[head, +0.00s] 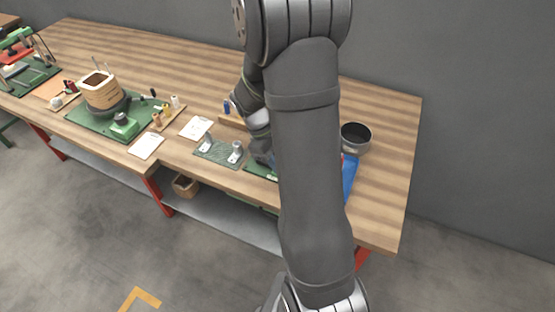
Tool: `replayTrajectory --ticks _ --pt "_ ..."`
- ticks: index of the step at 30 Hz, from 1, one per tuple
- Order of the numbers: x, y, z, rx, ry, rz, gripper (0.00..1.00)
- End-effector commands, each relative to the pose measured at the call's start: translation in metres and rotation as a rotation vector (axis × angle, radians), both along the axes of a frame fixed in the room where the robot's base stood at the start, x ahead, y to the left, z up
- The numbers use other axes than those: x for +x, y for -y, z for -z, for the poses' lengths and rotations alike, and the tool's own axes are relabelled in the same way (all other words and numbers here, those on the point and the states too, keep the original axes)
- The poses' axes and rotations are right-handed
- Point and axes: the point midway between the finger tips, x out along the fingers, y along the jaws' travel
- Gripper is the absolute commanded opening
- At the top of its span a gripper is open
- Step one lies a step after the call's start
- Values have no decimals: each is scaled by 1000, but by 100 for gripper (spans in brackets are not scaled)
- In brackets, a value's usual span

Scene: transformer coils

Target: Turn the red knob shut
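I cannot make out a red knob in the head view. My arm crosses the middle of the picture and hides part of the bench behind it. My gripper (264,154) shows only in part, at the left edge of my forearm, low over a green mat (258,169) near the bench's front edge. Its fingertips are too small and covered to tell whether they are open or shut, or whether they touch anything. A tiny red spot shows just right of my arm, by a blue mat (350,176); I cannot tell what it is.
The wooden bench (385,190) holds a dark round pot (355,138) at right. Left of my gripper are a mat with two metal pieces (220,152), white sheets (196,128) and a large coil (103,92) on a green board. The bench's back strip is clear.

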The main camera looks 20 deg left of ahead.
Motion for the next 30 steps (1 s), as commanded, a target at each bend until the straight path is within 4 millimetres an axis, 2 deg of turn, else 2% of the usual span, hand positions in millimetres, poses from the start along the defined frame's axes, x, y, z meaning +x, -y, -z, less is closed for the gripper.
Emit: replayTrajectory --ticks 8,9,12,23,26,30 --pt "0 0 0 1 1 2 3" --pt "0 0 0 1 1 2 30" --pt "0 0 0 1 0 1 48" --pt "0 -2 -4 1 1 1 48" --pt "1 -7 -16 3 4 -1 48" --pt "1 -19 -43 5 5 0 48"
